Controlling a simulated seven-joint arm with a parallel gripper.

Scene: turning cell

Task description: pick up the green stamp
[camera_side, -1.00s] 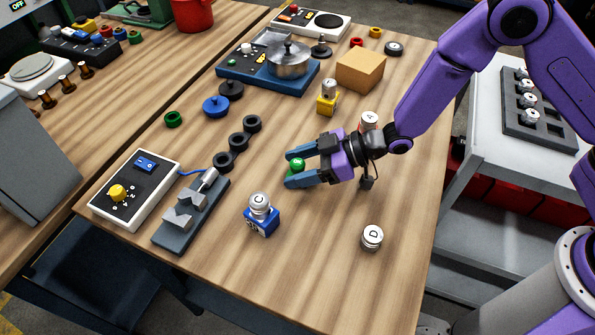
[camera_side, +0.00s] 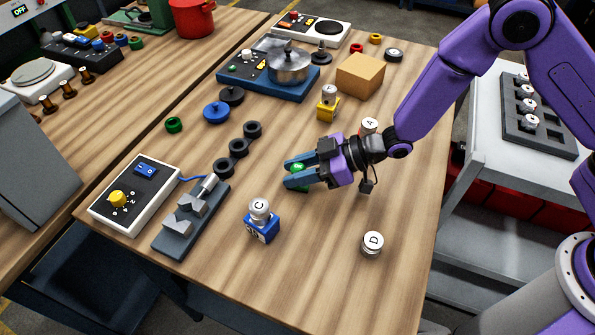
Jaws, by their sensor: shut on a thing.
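The green stamp (camera_side: 299,168) is on the wooden table, near the middle. Its top shows between the blue fingers of my gripper (camera_side: 298,172). My gripper reaches in from the right, low over the table, and its fingers are shut on the stamp from both sides. The fingers hide most of the stamp's body. I cannot tell whether it touches the table.
A blue block with cap C (camera_side: 261,222) stands in front of my gripper. Cap D (camera_side: 372,243) lies to the right, cap A (camera_side: 369,126) behind my wrist. A yellow block (camera_side: 327,108) and a cardboard box (camera_side: 360,75) are behind. Black rings (camera_side: 238,148) lie to the left.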

